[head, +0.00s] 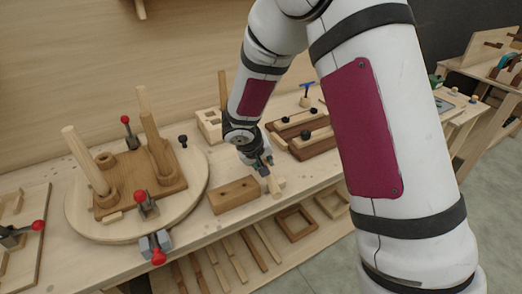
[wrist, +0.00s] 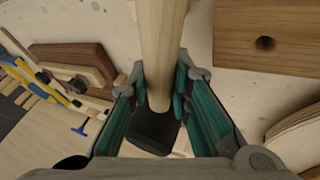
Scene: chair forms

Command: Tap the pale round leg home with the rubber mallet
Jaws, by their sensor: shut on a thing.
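The pale round leg (head: 85,160) stands tilted to the left at the front left corner of a brown chair seat (head: 135,180), its foot at a round boss. How deep it sits cannot be told. My gripper (head: 264,168) is over the bench, right of the seat and apart from it. In the wrist view my gripper (wrist: 160,105) is shut on a pale wooden rod (wrist: 162,45) with a dark block (wrist: 157,130) at its near end. This looks like the rubber mallet; its whole shape is hidden by the fingers.
The seat lies on a round board (head: 80,222) with red-knobbed clamps (head: 147,200), and other legs stand on it. A brown block with a hole (head: 234,195) lies between board and gripper. Dark wooden fixtures (head: 308,142) lie behind right. Frames (head: 296,224) rest on the lower shelf.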

